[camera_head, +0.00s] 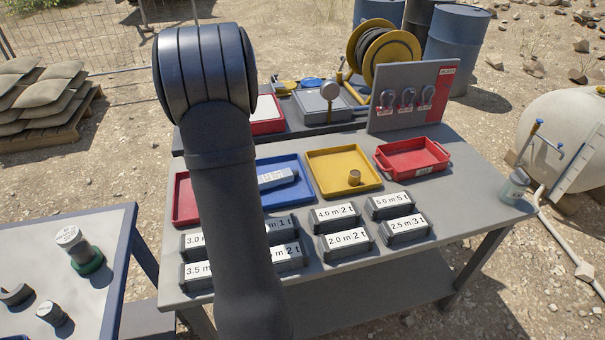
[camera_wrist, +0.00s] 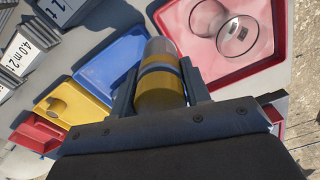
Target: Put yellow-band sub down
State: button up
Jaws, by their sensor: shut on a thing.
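In the wrist view my gripper (camera_wrist: 160,85) is shut on a yellow sub (camera_wrist: 160,98), a short cylinder with a grey band and a pale grey end. It is held between the two dark fingers, and its lower end is hidden by the gripper body. A clear round glass piece (camera_wrist: 238,35) lies in that red tray. I cannot tell how high the sub is.
The yellow tray (camera_head: 318,181) holds a small yellow cylinder (camera_head: 354,177). A red handled tray (camera_head: 440,154) stands at right. Several labelled blocks (camera_head: 345,241) line the front.

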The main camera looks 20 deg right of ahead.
jog(key=s+d+r+m, duration=0.1)
jog(key=s+d+m, duration=0.3)
jog(key=d, duration=1.2)
jog(key=s+d+m, duration=0.3)
jog(key=s+d, duration=0.1)
jog(key=d, duration=1.2)
jog(key=s+d+r+m, duration=0.1)
jog(key=s+d+m, duration=0.7)
jog(key=s+d, duration=1.75)
send_over(438, 227)
notch_tip(438, 227, down, 7)
jog(key=shift+w+f, duration=0.1)
jog(key=shift+f, duration=1.75)
jog(key=shift+f, duration=0.1)
jog(key=o, duration=1.3)
jog(key=shift+f, duration=0.1)
jog(key=shift+c, duration=0.2)
